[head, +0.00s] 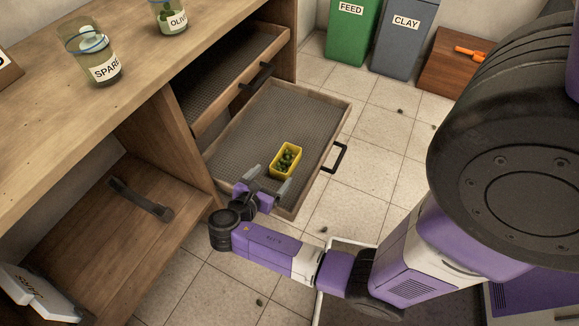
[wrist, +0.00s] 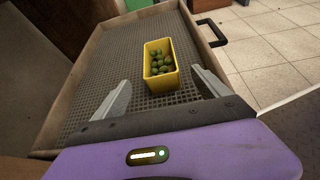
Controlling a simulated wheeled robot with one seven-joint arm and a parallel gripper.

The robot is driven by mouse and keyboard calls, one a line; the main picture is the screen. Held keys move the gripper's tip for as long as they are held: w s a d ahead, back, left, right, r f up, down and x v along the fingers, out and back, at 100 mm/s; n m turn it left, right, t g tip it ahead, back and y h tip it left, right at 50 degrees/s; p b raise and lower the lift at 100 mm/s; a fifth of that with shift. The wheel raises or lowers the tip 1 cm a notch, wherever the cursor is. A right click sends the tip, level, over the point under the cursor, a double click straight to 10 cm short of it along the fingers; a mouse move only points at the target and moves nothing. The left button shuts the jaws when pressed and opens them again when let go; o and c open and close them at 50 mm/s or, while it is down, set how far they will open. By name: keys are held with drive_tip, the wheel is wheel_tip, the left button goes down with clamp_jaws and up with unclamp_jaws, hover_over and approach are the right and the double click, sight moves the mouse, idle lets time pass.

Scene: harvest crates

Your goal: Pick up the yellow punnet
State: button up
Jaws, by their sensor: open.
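The yellow punnet (head: 275,160) holds several green fruits and sits upright in the open drawer (head: 237,107), near its front right part. My gripper (head: 268,178) is open and empty, at the near side of the drawer. In the wrist view its two grey fingers (wrist: 161,92) are spread apart, with the punnet just beyond them.
A drawer (head: 268,47) above is partly open. Jars marked SPARE (head: 100,68) and OLIV (head: 170,16) stand on the wooden counter (head: 130,40). A green FEED bin (head: 350,30) and a grey CLAY bin (head: 403,40) stand at the back. Small dark bits lie on the tiled floor.

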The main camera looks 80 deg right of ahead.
sight(284, 169)
drive_tip(key=shift+d+f+g+b, duration=0.3)
drive_tip(key=shift+d+f+b, duration=0.55)
drive_tip(key=shift+d+f, duration=0.15)
drive_tip(key=b+x, duration=0.2)
drive_tip(key=x, duration=0.4)
drive_tip(key=shift+s+d+f, duration=0.15)
drive_tip(key=shift+s+d, duration=0.05)
drive_tip(key=shift+s+d+f+b, duration=0.15)
drive_tip(key=shift+d+b, duration=0.2)
drive_tip(key=shift+d, duration=0.2)
drive_tip(key=c, duration=1.5)
drive_tip(key=shift+o, duration=0.2)
